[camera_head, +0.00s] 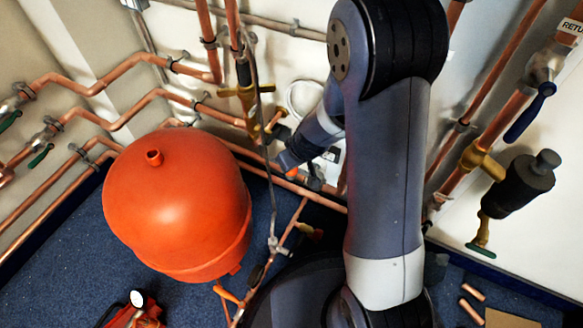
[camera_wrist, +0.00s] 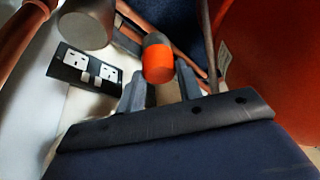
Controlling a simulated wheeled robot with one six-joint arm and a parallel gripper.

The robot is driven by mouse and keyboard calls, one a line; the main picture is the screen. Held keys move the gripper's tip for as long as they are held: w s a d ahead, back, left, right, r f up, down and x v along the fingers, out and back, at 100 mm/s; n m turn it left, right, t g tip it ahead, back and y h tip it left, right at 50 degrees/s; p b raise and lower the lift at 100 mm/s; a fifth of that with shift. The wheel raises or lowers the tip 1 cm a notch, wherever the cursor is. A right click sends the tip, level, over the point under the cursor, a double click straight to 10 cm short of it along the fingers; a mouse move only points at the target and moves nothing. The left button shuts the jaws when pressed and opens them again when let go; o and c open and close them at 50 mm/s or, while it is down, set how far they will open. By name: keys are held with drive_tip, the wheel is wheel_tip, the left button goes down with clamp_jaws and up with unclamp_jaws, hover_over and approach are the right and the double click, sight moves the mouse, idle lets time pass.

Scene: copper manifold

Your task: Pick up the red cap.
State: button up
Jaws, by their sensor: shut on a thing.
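The red cap (camera_wrist: 158,64) is a short orange-red cylinder with a grey end, seen in the wrist view between and just beyond the two fingertips. My gripper (camera_wrist: 161,84) is shut on it. In the head view my gripper (camera_head: 287,163) is beside the pipework, right of the large tank. A small red bit of the cap (camera_head: 292,173) shows at its tip. The fingers and nearby pipes hide much of the cap there.
A large orange-red tank (camera_head: 175,205) stands close to the left of my gripper. Copper pipes (camera_head: 290,186) and a thin grey hose (camera_head: 268,130) run near it. A socket plate (camera_wrist: 84,70) and a grey cylinder (camera_wrist: 87,24) show in the wrist view.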

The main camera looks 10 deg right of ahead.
drive_tip(key=c, duration=0.3)
drive_tip(key=shift+r, duration=0.1)
drive_tip(key=shift+c, duration=0.2)
wheel_tip(320, 180, up, 10)
drive_tip(key=p, duration=0.5)
drive_tip(key=shift+p, duration=0.35)
drive_tip(key=shift+r+p, duration=1.65)
drive_tip(key=shift+r, duration=0.55)
